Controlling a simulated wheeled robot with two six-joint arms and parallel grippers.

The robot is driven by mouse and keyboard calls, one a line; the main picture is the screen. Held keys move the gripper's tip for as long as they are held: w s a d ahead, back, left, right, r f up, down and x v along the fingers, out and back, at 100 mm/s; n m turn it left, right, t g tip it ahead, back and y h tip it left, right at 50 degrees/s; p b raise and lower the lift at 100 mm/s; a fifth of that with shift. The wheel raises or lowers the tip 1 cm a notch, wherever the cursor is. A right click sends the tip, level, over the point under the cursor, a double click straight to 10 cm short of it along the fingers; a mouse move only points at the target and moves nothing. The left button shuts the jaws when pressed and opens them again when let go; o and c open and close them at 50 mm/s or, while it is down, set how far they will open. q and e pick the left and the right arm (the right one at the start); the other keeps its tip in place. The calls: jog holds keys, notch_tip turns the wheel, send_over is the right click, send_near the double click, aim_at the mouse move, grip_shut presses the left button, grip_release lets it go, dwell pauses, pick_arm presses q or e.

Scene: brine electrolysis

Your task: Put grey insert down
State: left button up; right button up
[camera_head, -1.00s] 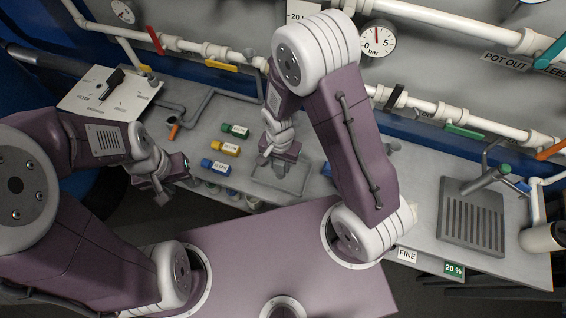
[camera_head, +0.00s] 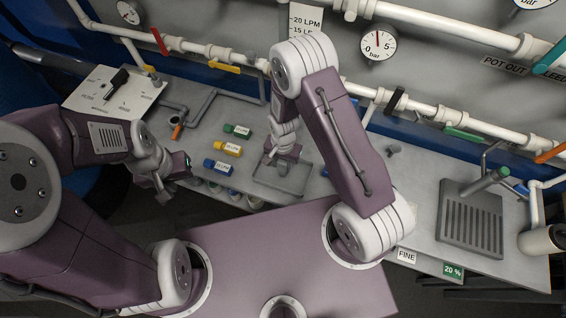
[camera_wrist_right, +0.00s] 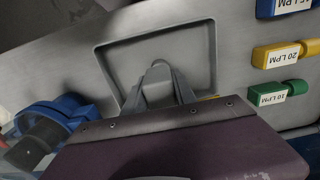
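My right gripper (camera_head: 274,163) is over the shallow grey tray (camera_head: 298,190) on the bench. In the right wrist view its two fingers (camera_wrist_right: 160,88) are closed around a light grey, round-topped piece, which looks like the grey insert (camera_wrist_right: 158,72). The tray's rim (camera_wrist_right: 98,62) surrounds the piece in that view. I cannot tell whether the piece touches the tray floor. In the head view the insert is mostly hidden by the gripper. My left gripper (camera_head: 174,186) is empty at the bench's front left, its fingers apart.
Green (camera_head: 237,131), yellow (camera_head: 228,149) and blue (camera_head: 217,166) labelled inserts lie left of the tray. A grey pipe loop (camera_head: 205,105) and a white switch panel (camera_head: 112,92) are further left. A slotted drain plate (camera_head: 472,218) is at right. Pipes run along the back wall.

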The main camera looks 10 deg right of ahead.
jog(key=o, duration=0.4)
jog(key=shift+d, duration=0.1)
jog(key=shift+r, duration=0.15)
notch_tip(320, 180, up, 11)
jog(key=shift+r+b, duration=0.1)
jog(key=shift+b, duration=0.25)
jog(key=shift+r, duration=0.55)
jog(key=shift+s+d+r+n+t+b, duration=0.2)
jog(key=shift+s+d+r+n+b, duration=0.35)
jog(key=shift+s+d+n, duration=0.75)
jog(key=shift+s+d+r+n+t+b, duration=0.25)
jog(key=shift+s+d+r+n, duration=0.6)
jog(key=shift+s, duration=0.6)
jog(key=shift+s+d+r+n+t+b, duration=0.15)
jog(key=shift+s+d+r+n+b, duration=0.35)
jog(key=shift+s+d+n, duration=0.85)
